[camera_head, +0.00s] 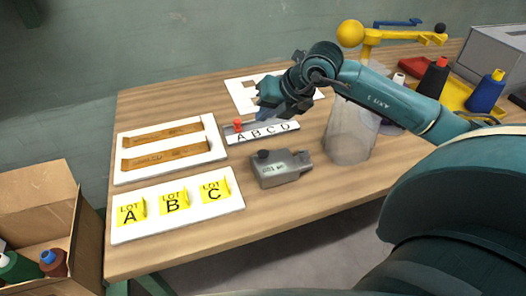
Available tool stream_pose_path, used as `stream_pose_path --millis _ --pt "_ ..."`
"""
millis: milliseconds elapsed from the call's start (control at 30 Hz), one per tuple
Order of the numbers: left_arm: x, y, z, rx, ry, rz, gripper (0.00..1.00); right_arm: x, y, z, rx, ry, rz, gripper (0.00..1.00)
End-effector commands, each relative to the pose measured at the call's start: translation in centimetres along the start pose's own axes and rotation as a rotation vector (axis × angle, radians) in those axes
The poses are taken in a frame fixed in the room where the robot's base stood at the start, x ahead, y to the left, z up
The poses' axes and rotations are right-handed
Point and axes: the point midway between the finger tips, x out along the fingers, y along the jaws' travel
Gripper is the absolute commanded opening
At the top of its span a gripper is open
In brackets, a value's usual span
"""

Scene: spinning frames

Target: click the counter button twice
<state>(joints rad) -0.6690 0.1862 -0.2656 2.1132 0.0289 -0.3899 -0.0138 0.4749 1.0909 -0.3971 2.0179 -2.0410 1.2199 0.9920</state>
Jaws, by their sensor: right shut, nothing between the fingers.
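The counter (283,168) is a small grey box on the wooden table, with a dark round button (263,155) on its top left and a small display on its front. My right gripper (267,102) comes in from the right, shut and empty. In the picture it is above and behind the counter, over the far side of the lettered strip, and apart from the button. Its exact height over the table cannot be told. My left gripper is not in view.
A strip lettered A B C D (262,134) with a red marker (238,125) lies behind the counter. White boards with wooden bars (215,133) and yellow lot cards (236,200) lie left. Bare table lies in front.

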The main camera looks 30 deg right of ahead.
Motion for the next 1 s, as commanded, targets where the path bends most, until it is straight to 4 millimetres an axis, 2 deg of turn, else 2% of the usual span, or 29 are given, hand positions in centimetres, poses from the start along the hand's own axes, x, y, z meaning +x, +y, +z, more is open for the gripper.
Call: stream_pose_path --millis 267,700,1000 --pt "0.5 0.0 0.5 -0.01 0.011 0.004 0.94 1.6 -0.9 -0.9 0.001 0.003 -0.001 0.0" --pt "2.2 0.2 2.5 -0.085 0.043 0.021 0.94 6.5 -3.5 -3.5 0.001 0.0 0.0 0.0" --pt "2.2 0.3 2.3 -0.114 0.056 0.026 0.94 7.0 -3.8 -3.8 0.001 0.0 0.0 0.0"
